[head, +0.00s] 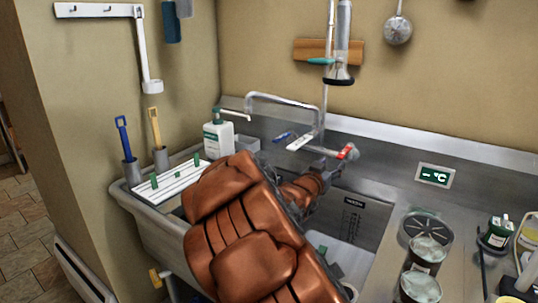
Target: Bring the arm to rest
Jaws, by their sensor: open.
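My copper-coloured arm (245,235) reaches up from the bottom of the head view and lies across the steel sink. A smaller copper link of it (300,190) shows behind, close below the tap (320,145). I cannot make out any fingers of my gripper; the arm hides that area. Much of the sink basin (352,222) is hidden behind the arm.
A soap bottle (218,136) and a white rack (172,186) stand left of the arm. Two jars (427,254) (420,289) stand on the right counter near a round drain (427,228). A green bottle (497,232) stands farther right. A sprayer (340,60) hangs above.

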